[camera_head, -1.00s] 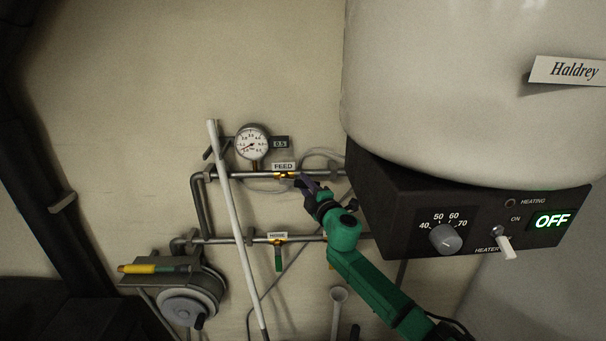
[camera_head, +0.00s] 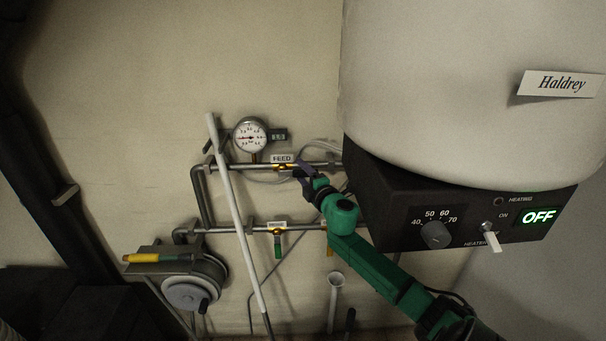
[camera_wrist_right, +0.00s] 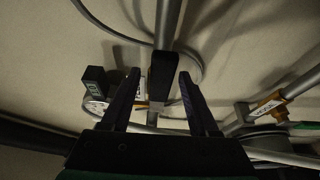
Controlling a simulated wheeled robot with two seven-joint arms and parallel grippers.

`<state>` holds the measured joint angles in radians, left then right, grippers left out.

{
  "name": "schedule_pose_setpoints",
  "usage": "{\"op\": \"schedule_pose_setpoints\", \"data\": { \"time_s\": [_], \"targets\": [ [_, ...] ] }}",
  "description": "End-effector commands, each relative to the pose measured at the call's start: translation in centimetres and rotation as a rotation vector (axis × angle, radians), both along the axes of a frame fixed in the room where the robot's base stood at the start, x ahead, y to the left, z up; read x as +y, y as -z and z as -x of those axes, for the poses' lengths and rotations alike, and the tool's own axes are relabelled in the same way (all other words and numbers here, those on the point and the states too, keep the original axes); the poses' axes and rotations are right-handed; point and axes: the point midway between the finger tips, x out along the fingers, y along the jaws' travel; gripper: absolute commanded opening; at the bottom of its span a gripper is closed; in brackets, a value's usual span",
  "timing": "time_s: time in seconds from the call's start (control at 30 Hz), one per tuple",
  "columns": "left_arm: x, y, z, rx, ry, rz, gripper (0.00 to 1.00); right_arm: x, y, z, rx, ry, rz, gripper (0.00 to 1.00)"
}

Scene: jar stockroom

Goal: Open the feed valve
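The feed valve (camera_head: 283,166) shows as a brass body on the upper pipe, under its FEED label (camera_head: 283,158). My right gripper (camera_head: 303,172) is at the upper pipe, just right of the valve body. In the right wrist view the gripper (camera_wrist_right: 160,85) has its two dark fingers apart. A dark block (camera_wrist_right: 162,72) on a grey pipe shows in the gap, and I cannot tell whether the fingers touch anything. My left gripper is not in view.
A pressure gauge (camera_head: 250,137) stands above the upper pipe. A lower pipe (camera_head: 215,231) carries a green-handled valve (camera_head: 278,250). A white rod (camera_head: 232,205) leans across both pipes. The heater box (camera_head: 400,215), its display reading OFF, is close on the right below a large tank (camera_head: 460,90).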

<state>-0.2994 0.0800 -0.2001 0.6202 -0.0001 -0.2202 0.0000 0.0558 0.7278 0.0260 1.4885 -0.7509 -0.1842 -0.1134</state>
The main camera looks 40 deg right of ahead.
Motion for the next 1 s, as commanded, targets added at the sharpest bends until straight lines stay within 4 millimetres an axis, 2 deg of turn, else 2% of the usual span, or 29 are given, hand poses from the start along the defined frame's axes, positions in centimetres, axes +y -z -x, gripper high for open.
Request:
{"op": "schedule_pose_setpoints", "data": {
  "time_s": [0.37,1.0],
  "targets": [
    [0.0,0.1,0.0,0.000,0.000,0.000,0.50,0.1,0.1,0.5,-0.001,0.000,-0.002,0.60],
    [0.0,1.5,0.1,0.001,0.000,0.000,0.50,2.5,0.2,9.2,0.002,-0.001,-0.004,0.60]
  ]
}}
